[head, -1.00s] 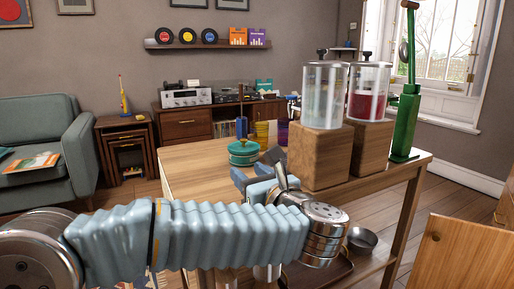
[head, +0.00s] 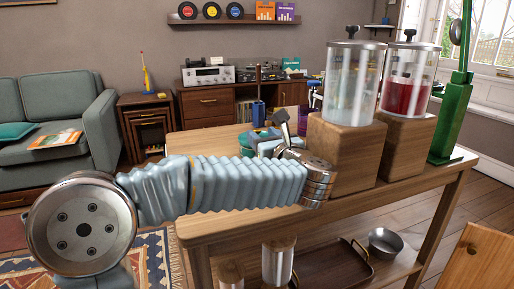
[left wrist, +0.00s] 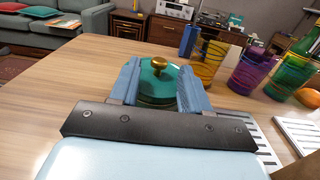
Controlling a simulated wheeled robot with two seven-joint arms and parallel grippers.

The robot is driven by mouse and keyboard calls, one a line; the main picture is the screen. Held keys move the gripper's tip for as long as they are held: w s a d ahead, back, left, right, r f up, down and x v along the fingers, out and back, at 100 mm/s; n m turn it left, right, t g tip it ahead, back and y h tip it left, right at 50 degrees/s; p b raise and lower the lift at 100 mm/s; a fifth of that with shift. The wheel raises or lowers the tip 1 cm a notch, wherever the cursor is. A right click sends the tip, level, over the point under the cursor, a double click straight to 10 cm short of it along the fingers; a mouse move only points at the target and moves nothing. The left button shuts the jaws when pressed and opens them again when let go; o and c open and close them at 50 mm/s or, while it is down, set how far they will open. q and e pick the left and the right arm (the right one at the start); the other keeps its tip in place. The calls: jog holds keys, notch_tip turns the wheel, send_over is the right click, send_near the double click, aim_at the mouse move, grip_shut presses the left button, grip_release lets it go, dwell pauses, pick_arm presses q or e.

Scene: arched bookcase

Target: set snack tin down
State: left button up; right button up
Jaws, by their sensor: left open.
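The snack tin appears to be the round green tin with a gold knob on its lid (left wrist: 158,84). It stands upright on the wooden table (left wrist: 60,85). My left gripper (left wrist: 158,72) is open, with one blue finger on each side of the tin; I cannot tell whether either finger touches it. In the head view the tin (head: 247,142) is partly hidden behind my left gripper (head: 262,143). My arm and wrist cover much of that part of the table. My right gripper is not in view.
Two drink dispensers on wooden blocks (head: 345,150) stand just right of my left wrist. A green stand (head: 452,115) is farther right. The table left of the tin is clear.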

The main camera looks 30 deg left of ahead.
aim_at(258, 131)
pick_arm(q)
jog(key=x, duration=0.4)
jog(key=shift+w+a+r, duration=0.1)
jog(key=shift+w+a, duration=0.05)
jog(key=shift+a, duration=0.1)
grip_shut()
